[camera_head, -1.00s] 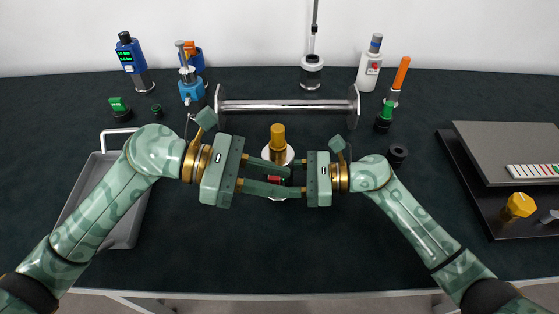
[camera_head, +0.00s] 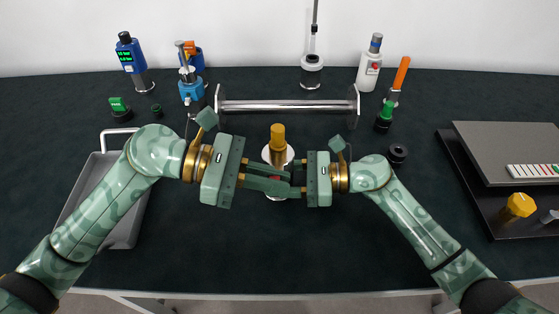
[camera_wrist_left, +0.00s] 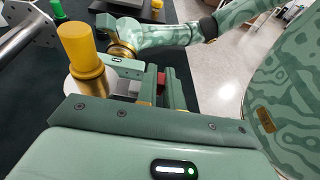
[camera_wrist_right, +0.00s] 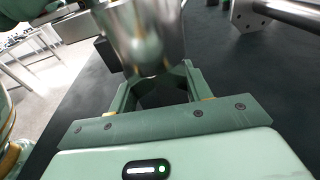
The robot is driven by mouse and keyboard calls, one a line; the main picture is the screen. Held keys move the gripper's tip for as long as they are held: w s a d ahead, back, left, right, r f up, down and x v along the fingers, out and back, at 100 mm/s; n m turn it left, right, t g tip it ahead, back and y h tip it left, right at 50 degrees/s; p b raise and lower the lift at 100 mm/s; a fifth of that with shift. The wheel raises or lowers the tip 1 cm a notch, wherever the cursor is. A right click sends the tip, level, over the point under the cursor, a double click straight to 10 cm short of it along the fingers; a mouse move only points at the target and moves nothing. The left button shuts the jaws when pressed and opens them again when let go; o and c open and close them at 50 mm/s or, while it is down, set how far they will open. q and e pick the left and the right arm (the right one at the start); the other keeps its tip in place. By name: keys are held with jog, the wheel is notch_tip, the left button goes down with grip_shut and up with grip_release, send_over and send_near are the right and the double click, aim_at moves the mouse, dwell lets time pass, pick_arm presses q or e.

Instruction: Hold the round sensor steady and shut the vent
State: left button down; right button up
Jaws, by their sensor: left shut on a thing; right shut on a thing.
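The round sensor (camera_head: 278,145) is an upright brass-coloured cylinder with a yellow top, in the middle of the table. It also shows in the left wrist view (camera_wrist_left: 86,60), and a shiny metal round body (camera_wrist_right: 148,35) fills the top of the right wrist view. The vent appears to be the small red piece (camera_wrist_left: 161,78) beside it, mostly covered by my fingers. My left gripper (camera_head: 285,185) is shut on this red piece. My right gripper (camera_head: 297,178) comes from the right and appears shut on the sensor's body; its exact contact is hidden.
A grey tray (camera_head: 125,232) lies left, under my left arm. Bottles and small tools stand along the back. A dark tray with a grey panel (camera_head: 510,150) is at right. The front middle is clear.

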pick_arm(q)
jog(key=shift+w, duration=0.65)
dwell(0.3)
jog(key=c, duration=1.6)
grip_release()
jog(key=shift+c, duration=0.2)
jog(key=shift+v, duration=2.45)
pick_arm(e)
jog(key=o, duration=1.1)
jog(key=shift+c, duration=0.2)
